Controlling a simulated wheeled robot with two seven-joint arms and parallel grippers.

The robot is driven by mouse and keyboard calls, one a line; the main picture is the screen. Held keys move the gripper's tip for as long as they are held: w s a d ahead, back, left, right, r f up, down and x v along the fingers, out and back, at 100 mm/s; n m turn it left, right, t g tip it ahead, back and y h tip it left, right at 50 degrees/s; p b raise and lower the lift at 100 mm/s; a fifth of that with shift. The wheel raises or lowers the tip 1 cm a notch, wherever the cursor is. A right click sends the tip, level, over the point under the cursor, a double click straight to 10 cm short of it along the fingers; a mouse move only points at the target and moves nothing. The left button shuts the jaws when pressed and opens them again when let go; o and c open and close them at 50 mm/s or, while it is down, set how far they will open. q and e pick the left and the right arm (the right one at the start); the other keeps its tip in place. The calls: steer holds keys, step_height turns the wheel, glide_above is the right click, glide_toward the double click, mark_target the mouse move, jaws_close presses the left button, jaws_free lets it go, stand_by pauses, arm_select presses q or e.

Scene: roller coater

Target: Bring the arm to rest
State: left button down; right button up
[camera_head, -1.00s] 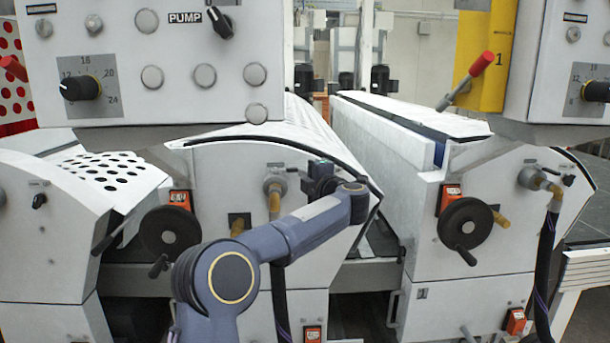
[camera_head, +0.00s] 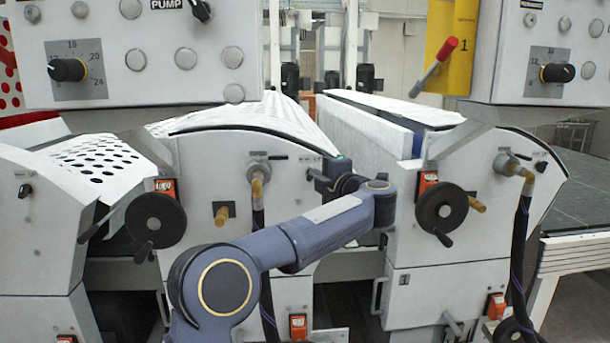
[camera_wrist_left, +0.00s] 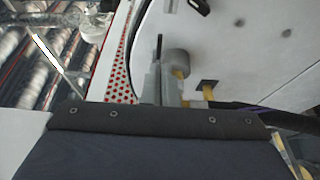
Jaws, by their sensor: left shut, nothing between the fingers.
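My left arm (camera_head: 285,240) rises from the bottom and bends to the right in the head view. Its dark left gripper (camera_head: 326,180) is at the far end, in front of the middle machine's white side panel (camera_head: 215,165). It is shut and empty, to the right of a pipe valve (camera_head: 258,169) and apart from it in the picture. In the left wrist view, the dark gripper housing (camera_wrist_left: 160,118) fills the lower part. A grey fitting and yellow pipe show beyond it. The fingertips are hard to make out. My right gripper is not in view.
Black handwheels stick out at the left (camera_head: 156,220) and right (camera_head: 441,213). Control boxes hang above at the left (camera_head: 130,60) and right (camera_head: 540,50). A red lever (camera_head: 434,66) juts out at upper right. A dark hose (camera_head: 519,260) hangs at the right.

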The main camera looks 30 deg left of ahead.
arm_select(q)
steer(key=s+d+r+m+t+h, duration=0.2)
steer(key=d+r+m+t+h, duration=0.4)
steer(key=m+t, duration=0.3)
steer(key=s+d+f+m+t+h, duration=0.2)
steer(key=s+d+f+m+h, duration=0.1)
steer(key=s+d+m+h, duration=0.55)
steer(key=s+d+f+m+g+h, duration=0.2)
steer(key=s+f+m+g, duration=0.3)
steer(key=s+f, duration=0.9)
steer(key=s+d+f+m+g+h, duration=0.3)
steer(key=s+f+m+g, duration=0.3)
steer(key=s+f, duration=0.8)
step_height(320, 180, down, 3)
steer(key=g, duration=0.2)
steer(key=shift+d+f+g, duration=0.15)
steer(key=shift+d+g, duration=0.1)
steer(key=shift+g, duration=0.05)
steer(key=shift+m, duration=0.25)
